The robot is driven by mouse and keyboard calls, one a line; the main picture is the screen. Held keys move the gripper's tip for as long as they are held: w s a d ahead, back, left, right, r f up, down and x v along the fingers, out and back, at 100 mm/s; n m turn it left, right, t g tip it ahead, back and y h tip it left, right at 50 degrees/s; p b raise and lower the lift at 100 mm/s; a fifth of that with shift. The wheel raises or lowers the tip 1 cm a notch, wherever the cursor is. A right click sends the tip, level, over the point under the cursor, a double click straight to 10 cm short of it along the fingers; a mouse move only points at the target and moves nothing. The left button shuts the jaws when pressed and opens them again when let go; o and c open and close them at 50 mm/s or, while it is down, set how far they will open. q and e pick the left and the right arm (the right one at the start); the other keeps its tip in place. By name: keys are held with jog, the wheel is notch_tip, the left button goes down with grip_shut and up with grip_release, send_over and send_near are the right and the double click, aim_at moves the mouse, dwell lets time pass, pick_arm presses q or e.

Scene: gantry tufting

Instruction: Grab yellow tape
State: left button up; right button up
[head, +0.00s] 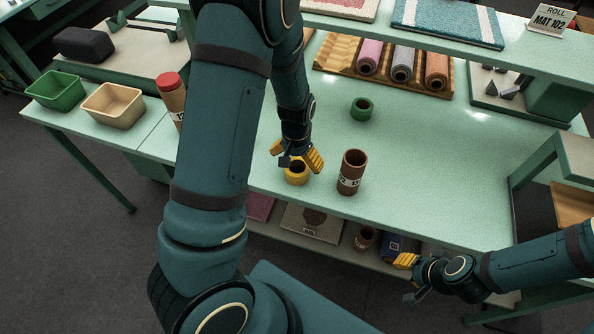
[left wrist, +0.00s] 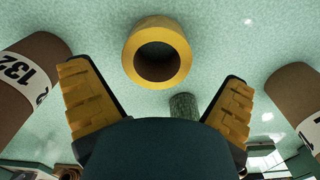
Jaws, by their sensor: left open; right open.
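The yellow tape (head: 296,174) is a short yellow roll with a dark hole, on the pale green table near its front edge. In the left wrist view the yellow tape (left wrist: 157,54) lies ahead of the spread fingers, apart from them. My left gripper (head: 298,156) is open just above and behind the tape in the head view, with its yellow finger pads partly over it; in the left wrist view my left gripper (left wrist: 160,105) is empty. My right gripper (head: 405,276) is open and empty off the table's front edge at lower right.
A brown tube (head: 352,172) stands close right of the tape. A green roll (head: 361,109) lies farther back. A red-capped brown tube (head: 171,92) stands left, past my arm. Green (head: 56,90) and tan (head: 114,105) bins sit at far left. The table's right middle is clear.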

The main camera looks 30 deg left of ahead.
aim_at(298, 165)
pick_arm(q)
notch_tip(298, 165, down, 5)
jog(key=shift+w+d+r, duration=0.15)
jog(key=shift+r, duration=0.05)
jog(key=c, duration=1.1)
